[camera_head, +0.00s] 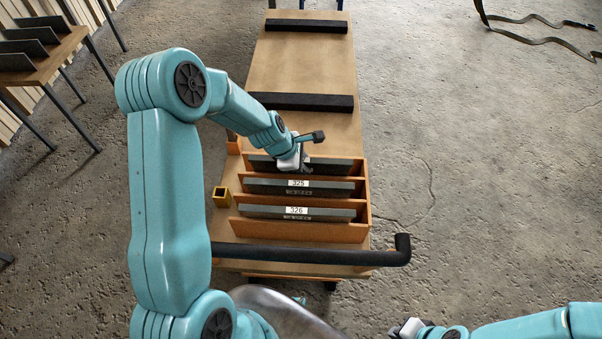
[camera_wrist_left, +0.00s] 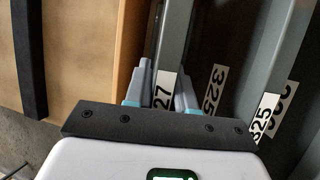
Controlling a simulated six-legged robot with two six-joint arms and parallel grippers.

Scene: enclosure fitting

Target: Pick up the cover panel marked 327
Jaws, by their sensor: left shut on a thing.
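The cover panel marked 327 (camera_wrist_left: 174,40) is a grey upright plate. In the left wrist view its white label shows "27", the rest hidden. My left gripper (camera_wrist_left: 164,88) is shut on its edge, one finger on each side. In the head view this panel (camera_head: 335,167) stands in the rearmost slot of the orange rack (camera_head: 364,205), partly covered by my left gripper (camera_head: 299,165). I cannot tell whether it is lifted. My right gripper (camera_head: 408,328) is at the bottom edge, away from the rack; its jaws are unclear.
A panel whose label looks like 325 (camera_head: 330,188) and one marked 326 (camera_head: 330,213) stand in front. A black handle bar (camera_head: 310,256) crosses the cart's near end. The cart top (camera_head: 300,65) behind has two black strips.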

